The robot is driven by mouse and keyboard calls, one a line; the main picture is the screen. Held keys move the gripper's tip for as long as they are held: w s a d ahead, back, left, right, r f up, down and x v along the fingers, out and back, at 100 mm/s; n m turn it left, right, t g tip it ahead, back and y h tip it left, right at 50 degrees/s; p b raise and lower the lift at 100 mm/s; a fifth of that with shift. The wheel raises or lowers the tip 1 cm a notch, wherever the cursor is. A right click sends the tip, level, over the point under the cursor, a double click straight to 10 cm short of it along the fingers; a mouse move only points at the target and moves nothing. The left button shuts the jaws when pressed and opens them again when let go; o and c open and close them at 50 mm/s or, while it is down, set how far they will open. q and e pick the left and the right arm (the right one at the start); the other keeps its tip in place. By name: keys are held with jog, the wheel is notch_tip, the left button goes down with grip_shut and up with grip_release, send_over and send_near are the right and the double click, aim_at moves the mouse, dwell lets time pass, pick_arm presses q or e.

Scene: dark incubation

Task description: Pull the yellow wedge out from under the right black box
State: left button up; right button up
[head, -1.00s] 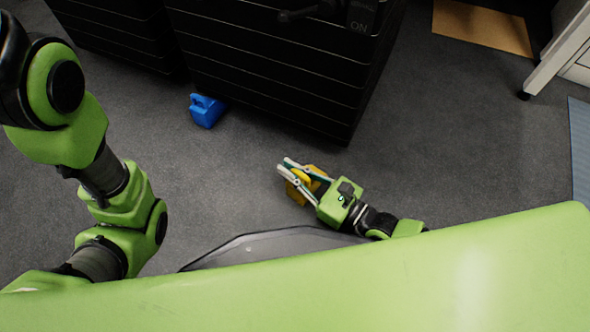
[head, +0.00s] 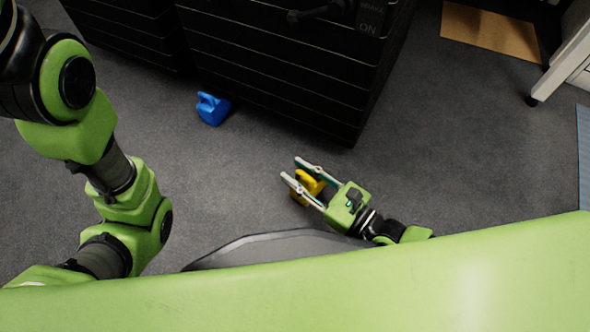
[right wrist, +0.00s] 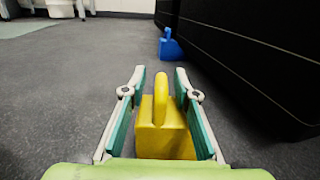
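The yellow wedge (head: 308,181), a block with a looped handle, sits on the floor in front of the right black box (head: 275,70), clear of it. In the right wrist view the wedge (right wrist: 165,137) stands upright between the fingers. My right gripper (head: 291,168) is open around it, with a gap at each side of the handle. The right gripper (right wrist: 160,72) also shows in the right wrist view. The wedge's underside is hidden. My left arm shows at the left of the head view, but its gripper is out of view.
A blue wedge (head: 212,108) lies at the foot of the right black box; it also shows in the right wrist view (right wrist: 170,45). Another black box (head: 130,30) stands to the left. Grey floor (head: 450,150) is free to the right.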

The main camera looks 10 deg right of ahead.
jog(key=v, duration=1.1)
